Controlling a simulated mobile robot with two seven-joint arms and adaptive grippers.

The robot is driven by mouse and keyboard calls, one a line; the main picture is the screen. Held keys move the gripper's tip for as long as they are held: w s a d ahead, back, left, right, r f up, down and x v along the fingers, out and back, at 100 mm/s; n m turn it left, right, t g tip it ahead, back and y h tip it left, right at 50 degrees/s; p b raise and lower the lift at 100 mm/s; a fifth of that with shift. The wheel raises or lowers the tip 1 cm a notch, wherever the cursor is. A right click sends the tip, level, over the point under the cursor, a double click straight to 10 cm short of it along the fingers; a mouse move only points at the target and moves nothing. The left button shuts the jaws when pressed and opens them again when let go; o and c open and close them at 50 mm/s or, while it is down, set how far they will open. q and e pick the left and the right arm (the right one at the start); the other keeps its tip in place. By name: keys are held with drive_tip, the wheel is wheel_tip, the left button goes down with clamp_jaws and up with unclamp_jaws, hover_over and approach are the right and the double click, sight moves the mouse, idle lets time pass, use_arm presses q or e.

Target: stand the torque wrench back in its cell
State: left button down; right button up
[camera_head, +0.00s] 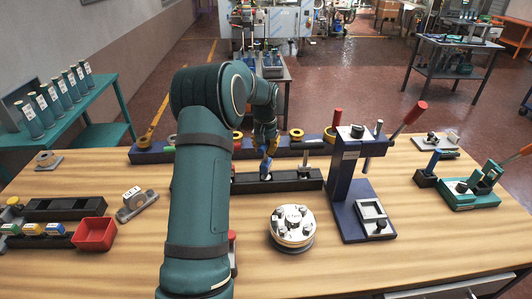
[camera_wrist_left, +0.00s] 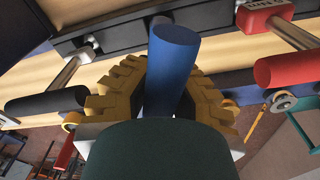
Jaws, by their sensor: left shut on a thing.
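My left gripper (camera_head: 267,152) is over the black rack (camera_head: 290,184) in the middle of the bench. Its yellow toothed fingers show in the left wrist view (camera_wrist_left: 170,85), shut on a blue cylindrical handle, which I take to be the torque wrench (camera_wrist_left: 172,60). In the head view a small blue part of the torque wrench (camera_head: 265,166) shows just above the rack. My arm hides the rack's left part. I cannot tell whether the wrench's lower end is inside a cell. My right gripper is not in view.
A long blue rack (camera_head: 152,155) with tools stands behind. A blue press (camera_head: 347,190) stands close on the right, a round metal fixture (camera_head: 292,226) in front. A red bin (camera_head: 94,233) is at left. The wrist view shows black (camera_wrist_left: 45,104) and red (camera_wrist_left: 285,68) handles beside the fingers.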

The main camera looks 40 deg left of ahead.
use_arm(q)
drive_tip(key=shift+f, duration=0.6)
drive_tip(key=shift+f, duration=0.15)
drive_tip(key=c, duration=1.1)
unclamp_jaws()
drive_tip(key=r, duration=0.8)
drive_tip(key=r+p, duration=0.1)
drive_tip(key=r, duration=0.3)
drive_tip(key=shift+s+d+r, duration=0.15)
drive_tip(key=shift+s, duration=0.15)
